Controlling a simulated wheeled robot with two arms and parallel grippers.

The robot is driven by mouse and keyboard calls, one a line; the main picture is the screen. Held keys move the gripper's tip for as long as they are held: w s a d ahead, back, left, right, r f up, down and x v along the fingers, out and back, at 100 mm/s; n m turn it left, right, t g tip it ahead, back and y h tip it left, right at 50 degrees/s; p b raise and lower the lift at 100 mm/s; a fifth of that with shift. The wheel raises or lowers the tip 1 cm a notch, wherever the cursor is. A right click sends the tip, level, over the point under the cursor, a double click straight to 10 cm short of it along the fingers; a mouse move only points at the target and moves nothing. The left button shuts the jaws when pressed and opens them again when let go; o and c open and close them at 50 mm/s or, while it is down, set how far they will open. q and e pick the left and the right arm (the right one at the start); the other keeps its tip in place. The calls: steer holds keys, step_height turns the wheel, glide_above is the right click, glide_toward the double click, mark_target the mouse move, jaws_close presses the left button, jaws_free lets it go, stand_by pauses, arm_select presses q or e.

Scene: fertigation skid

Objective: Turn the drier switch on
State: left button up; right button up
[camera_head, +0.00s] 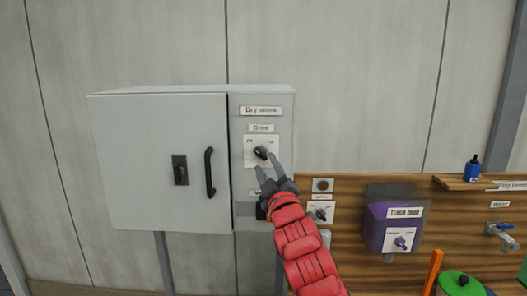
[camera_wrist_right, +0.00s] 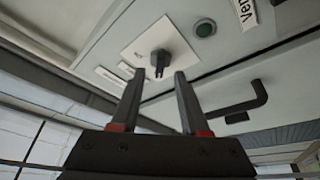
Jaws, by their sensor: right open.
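The drier switch (camera_head: 261,152) is a black rotary knob on a white plate, on the narrow right panel of a grey cabinet, below a small label that seems to read "Drier". The black knob (camera_wrist_right: 160,61) also shows in the right wrist view, near the top middle. My right gripper (camera_head: 266,164), on a red arm, is open with its fingers pointing up at the knob. In the wrist view the right gripper (camera_wrist_right: 159,76) has the knob's handle between its fingertips in the picture; I cannot tell whether they touch. My left gripper is out of view.
The cabinet door (camera_head: 135,160) has a black latch (camera_head: 180,170) and a black bar handle (camera_head: 210,172). A wooden board (camera_head: 350,250) at right carries a purple box (camera_head: 378,228). A blue bottle (camera_head: 472,171) stands on a shelf.

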mark_target(262, 157)
steer(key=p+x, duration=0.1)
steer(key=x, duration=0.2)
steer(key=shift+r, duration=0.15)
steer(key=shift+w+a, duration=0.1)
steer(key=shift+w, duration=0.2)
jaws_close()
